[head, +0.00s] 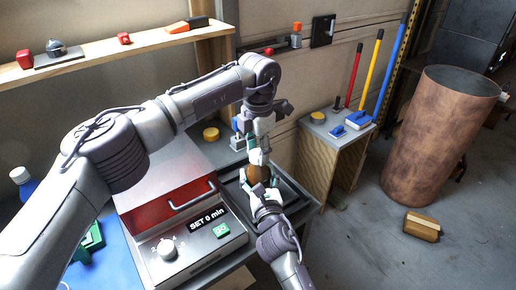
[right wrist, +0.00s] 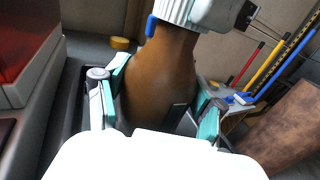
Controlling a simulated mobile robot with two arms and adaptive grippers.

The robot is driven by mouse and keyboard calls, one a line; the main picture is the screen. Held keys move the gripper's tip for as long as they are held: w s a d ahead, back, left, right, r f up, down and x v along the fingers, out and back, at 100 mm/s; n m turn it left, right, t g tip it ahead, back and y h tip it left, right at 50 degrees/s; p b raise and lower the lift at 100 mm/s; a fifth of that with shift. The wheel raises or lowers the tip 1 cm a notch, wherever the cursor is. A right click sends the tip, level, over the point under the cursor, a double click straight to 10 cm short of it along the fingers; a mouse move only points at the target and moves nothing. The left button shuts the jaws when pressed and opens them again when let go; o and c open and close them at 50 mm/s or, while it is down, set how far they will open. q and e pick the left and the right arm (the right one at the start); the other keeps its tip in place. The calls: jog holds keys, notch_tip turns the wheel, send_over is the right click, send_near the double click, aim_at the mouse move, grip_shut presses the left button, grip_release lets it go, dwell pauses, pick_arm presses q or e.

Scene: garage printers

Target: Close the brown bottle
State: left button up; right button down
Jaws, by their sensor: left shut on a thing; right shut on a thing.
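The brown bottle (head: 257,174) stands at the dark tray beside the red machine. In the right wrist view the bottle (right wrist: 160,75) fills the middle, narrowing to its neck at the top. My right gripper (head: 264,192) comes from below and is shut around the bottle's body, one finger on each side (right wrist: 155,110). A white ribbed cap (right wrist: 185,12) is at the top of the neck; whether it is seated or threaded I cannot tell. My left gripper (head: 258,152) reaches down from above and is shut on the cap, largely hiding it in the head view.
The red-lidded machine (head: 168,188) stands left of the bottle. A yellow disc (head: 211,134) lies behind. A side table (head: 335,125) with blue items and a rust-brown barrel (head: 430,140) stand to the right. A cardboard-coloured box (head: 421,226) lies on the open floor.

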pick_arm(q)
jog(key=m, duration=0.6)
jog(key=shift+m, duration=0.4)
jog(key=m, duration=0.4)
jog(key=shift+s, duration=0.1)
jog(key=m, duration=1.3)
jog(key=shift+m, duration=0.3)
jog(key=m, duration=0.4)
jog(key=shift+a, duration=0.1)
jog(key=m, duration=0.4)
jog(key=o, duration=0.7)
